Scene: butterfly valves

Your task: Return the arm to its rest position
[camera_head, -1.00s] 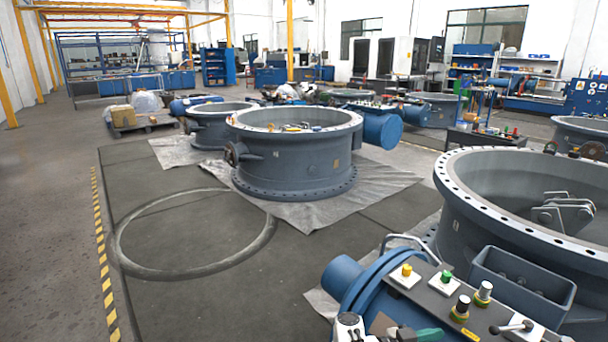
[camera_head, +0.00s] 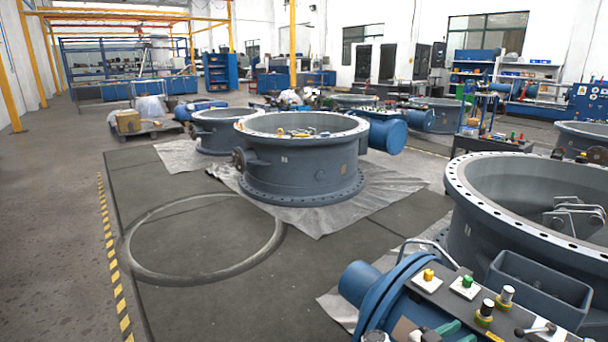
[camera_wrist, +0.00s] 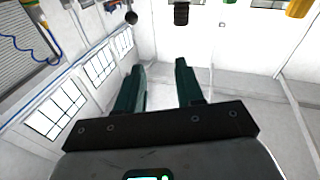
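My gripper (camera_wrist: 158,66) shows in the wrist view with its two dark green fingers apart and nothing between them. Behind the fingers are pale wall and windows. In the head view only part of my arm and a bit of green finger show at the bottom edge, in front of the blue valve actuator (camera_head: 358,284). The rest of my arm is out of the picture, so its full pose is hidden.
A control panel with a yellow button (camera_head: 429,274), a green button (camera_head: 467,282) and a lever (camera_head: 540,329) is close at the lower right. A large grey valve ring (camera_head: 470,215) stands behind it. Open floor (camera_head: 190,305) lies to the left.

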